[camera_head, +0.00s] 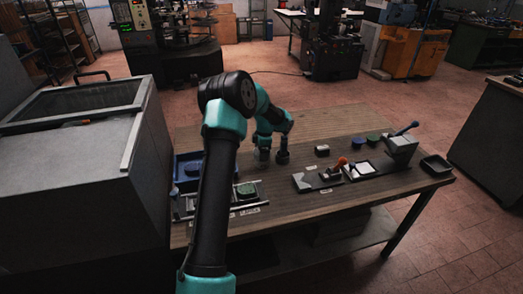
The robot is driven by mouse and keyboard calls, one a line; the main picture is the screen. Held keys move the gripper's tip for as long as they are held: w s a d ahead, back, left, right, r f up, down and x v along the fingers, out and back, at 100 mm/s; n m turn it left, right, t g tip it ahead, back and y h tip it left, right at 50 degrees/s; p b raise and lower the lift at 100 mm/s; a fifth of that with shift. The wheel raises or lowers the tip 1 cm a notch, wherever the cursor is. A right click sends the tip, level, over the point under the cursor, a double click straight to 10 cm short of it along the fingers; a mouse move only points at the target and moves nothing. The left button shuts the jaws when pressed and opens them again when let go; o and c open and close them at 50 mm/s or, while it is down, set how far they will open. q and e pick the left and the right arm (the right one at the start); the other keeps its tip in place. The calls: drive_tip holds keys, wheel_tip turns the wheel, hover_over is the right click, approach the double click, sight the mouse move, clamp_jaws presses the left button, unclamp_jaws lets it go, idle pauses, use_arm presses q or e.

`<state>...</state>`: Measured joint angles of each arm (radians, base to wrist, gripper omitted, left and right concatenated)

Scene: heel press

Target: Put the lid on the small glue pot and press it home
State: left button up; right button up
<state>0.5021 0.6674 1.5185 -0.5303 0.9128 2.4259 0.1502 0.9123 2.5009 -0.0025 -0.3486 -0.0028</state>
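One teal and black arm of mine rises left of centre and bends over the table; I take it as my left. Its wrist end (273,152) points down near the table's back left. Its fingers are small and dark, so I cannot tell whether they are open or hold anything. My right gripper is not in view. I cannot surely pick out the small glue pot or its lid. A green round piece (246,190) sits in a light-framed rack, partly behind my arm. A blue piece (356,143) and a green piece (373,139) lie at the back right.
The wooden table (300,218) is clear at the front middle. A blue tray (182,160) stands at left, partly hidden. An orange-knobbed lever (341,162), a grey block with a blue-knobbed lever (402,146) and a dark tray (436,165) stand right. A large grey cabinet (75,190) borders the left.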

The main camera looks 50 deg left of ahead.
use_arm(q)
drive_tip(key=shift+f, duration=0.1)
idle(0.8)
drive_tip(key=o, duration=0.5)
drive_tip(key=shift+r, duration=3.55)
